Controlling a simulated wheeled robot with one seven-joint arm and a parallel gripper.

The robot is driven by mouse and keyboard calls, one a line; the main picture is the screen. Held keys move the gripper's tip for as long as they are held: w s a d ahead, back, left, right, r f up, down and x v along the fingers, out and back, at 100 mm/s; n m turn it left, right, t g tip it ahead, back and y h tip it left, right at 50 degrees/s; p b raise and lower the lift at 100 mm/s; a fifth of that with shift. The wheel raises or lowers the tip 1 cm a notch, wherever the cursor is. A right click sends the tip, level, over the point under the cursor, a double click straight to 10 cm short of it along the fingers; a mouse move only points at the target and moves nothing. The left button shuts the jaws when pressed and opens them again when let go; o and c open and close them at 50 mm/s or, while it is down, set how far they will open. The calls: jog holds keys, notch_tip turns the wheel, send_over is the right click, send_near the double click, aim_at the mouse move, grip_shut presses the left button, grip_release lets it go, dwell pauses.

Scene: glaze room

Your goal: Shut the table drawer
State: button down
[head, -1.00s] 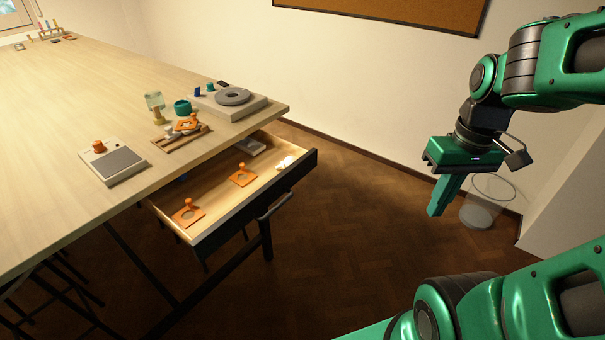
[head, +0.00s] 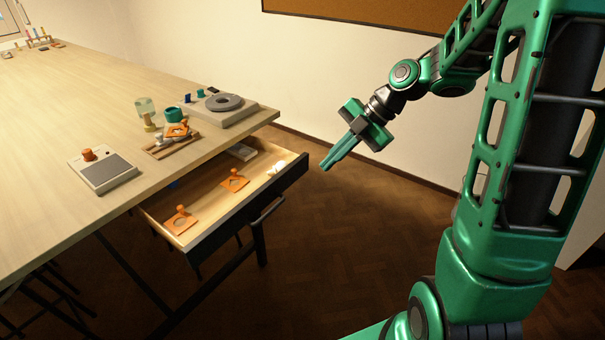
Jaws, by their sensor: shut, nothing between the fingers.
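The table drawer (head: 243,215) stands open, pulled out from under the right edge of the light wood table (head: 60,120). Its dark front carries a bar handle (head: 267,211). Inside lie two orange knobbed pieces, one near the front left (head: 181,220) and one in the middle (head: 234,181), with a grey item (head: 241,152) at the far end. My green gripper (head: 325,165) is shut and empty. In the picture it is just right of the drawer's far front corner, with a gap between them. Its exact height and depth against the drawer front cannot be told.
On the table above the drawer are a scale-like device (head: 103,172), a wooden tray (head: 158,152), a teal cup (head: 173,116), a glass jar (head: 145,108) and a grey wheel unit (head: 222,107). The floor (head: 330,260) before the drawer looks clear.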

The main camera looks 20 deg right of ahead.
aim_at(295, 178)
jog(key=shift+w+a+f, duration=0.8)
jog(key=shift+a+f, duration=0.5)
jog(key=shift+w+a+f, duration=0.85)
jog(key=shift+a+f, duration=0.4)
jog(key=shift+a, duration=0.05)
jog(key=shift+w+a+f, duration=0.8)
jog(key=shift+a+f, duration=0.5)
